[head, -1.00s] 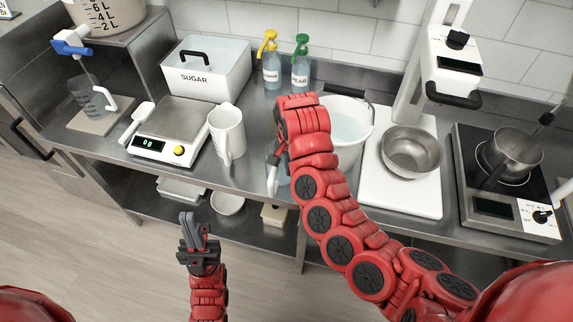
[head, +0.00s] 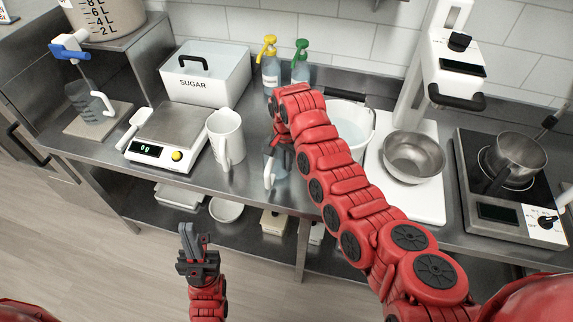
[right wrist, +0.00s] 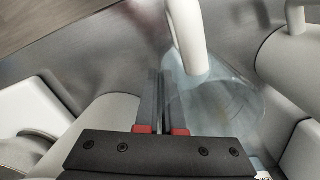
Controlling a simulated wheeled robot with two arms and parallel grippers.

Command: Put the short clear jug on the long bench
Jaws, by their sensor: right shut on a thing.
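The short clear jug (head: 281,163) has a white handle and shows by the bench's front part in the head view, partly hidden behind my right arm. In the right wrist view the clear jug (right wrist: 222,105) is beside the fingers, its white handle close to them. My right gripper (right wrist: 165,85) is shut on the jug. I cannot tell whether the jug's base touches the bench. The long bench (head: 262,112) is a steel worktop running across the view. My left gripper (head: 192,238) is shut and empty, in front of the bench over the floor.
A white pitcher (head: 227,139) and a scale (head: 164,141) stand left of the jug. A white bucket (head: 352,122), a steel bowl (head: 414,157) and a hob with a pot (head: 516,160) are to the right. Pump bottles (head: 271,72) stand behind.

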